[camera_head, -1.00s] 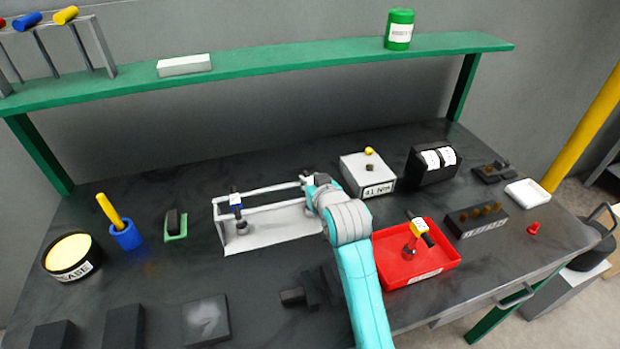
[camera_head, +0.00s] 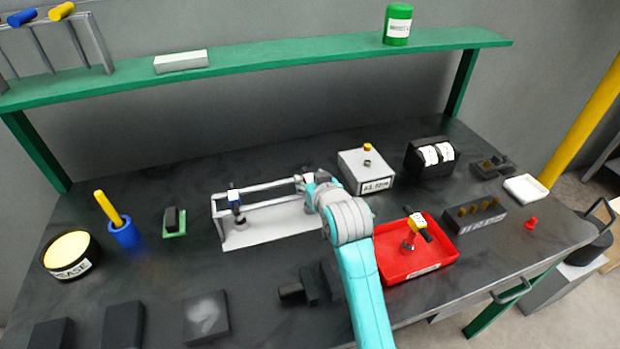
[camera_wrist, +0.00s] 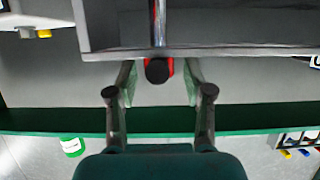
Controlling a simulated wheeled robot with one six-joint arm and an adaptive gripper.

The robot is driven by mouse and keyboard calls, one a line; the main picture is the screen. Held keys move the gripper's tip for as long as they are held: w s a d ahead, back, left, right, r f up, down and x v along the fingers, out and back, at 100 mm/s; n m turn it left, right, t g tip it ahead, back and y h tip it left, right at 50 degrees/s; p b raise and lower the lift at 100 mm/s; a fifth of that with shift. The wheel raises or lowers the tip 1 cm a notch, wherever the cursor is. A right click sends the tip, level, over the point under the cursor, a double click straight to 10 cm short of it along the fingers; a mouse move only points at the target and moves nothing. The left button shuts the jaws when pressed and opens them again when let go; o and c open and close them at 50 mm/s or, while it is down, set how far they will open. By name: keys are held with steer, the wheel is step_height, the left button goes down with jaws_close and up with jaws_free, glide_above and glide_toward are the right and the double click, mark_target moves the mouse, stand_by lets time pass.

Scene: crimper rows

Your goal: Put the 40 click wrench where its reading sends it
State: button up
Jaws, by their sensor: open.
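A rack of pale bars on a white base (camera_head: 265,232) stands mid-table. A wrench with a blue-and-white head (camera_head: 235,196) stands at its left end. My gripper (camera_head: 312,184) is at the rack's right end. In the wrist view my gripper (camera_wrist: 158,75) is open. A wrench with a black end and red collar (camera_wrist: 158,70) on a chrome shaft lies between the fingers, with gaps showing. My arm hides most of it in the head view. A grey tester box (camera_head: 366,168) has a display reading about 41 Nm, blurred. A yellow-headed wrench (camera_head: 416,228) lies in a red tray (camera_head: 440,262).
A black box with white labels (camera_head: 432,158), a dark block with brass pegs (camera_head: 478,215) and a white dish (camera_head: 526,188) stand right. A blue cup (camera_head: 124,235) and round tin (camera_head: 70,254) stand left. A green shelf (camera_head: 280,62) spans the back.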

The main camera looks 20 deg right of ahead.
steer(key=v, duration=1.1)
